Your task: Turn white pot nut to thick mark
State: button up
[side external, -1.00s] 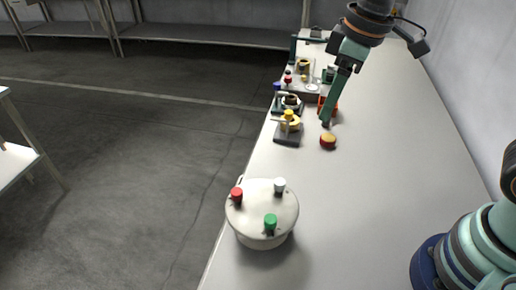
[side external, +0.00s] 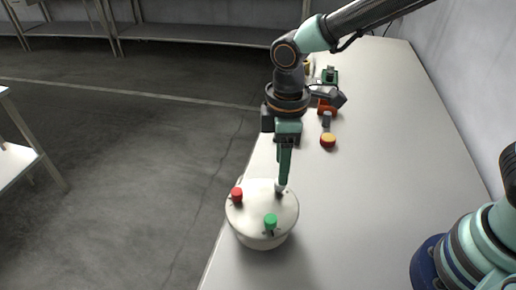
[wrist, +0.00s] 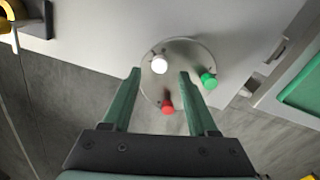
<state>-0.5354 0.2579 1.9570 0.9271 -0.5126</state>
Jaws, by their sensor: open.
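The round pale pot (side external: 262,222) stands on the bench with white, red and green nuts on its lid. The white nut (side external: 280,188) is partly hidden behind my gripper (side external: 283,181). In the wrist view the white nut (wrist: 159,65) shows between and just beyond the fingertips of my open gripper (wrist: 160,73). The fingers appear apart from it. The red nut (wrist: 167,107) lies between the fingers lower in the wrist view, and the green nut (wrist: 208,80) is right of the right finger. Small dark marks show by the white nut; I cannot tell which is thick.
A red and yellow round piece (side external: 328,140) lies on the bench beyond the pot. An orange part (side external: 326,106) and a green part (side external: 330,75) stand farther back. The bench right of the pot is clear; its left edge is close to the pot.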

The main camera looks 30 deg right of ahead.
jog(key=shift+f, duration=2.1)
grip_shut()
jog(key=shift+m, duration=0.3)
jog(key=m, duration=0.5)
jog(key=shift+m, duration=0.3)
jog(key=m, duration=0.5)
jog(key=shift+a, duration=0.1)
jog(key=shift+m, duration=0.4)
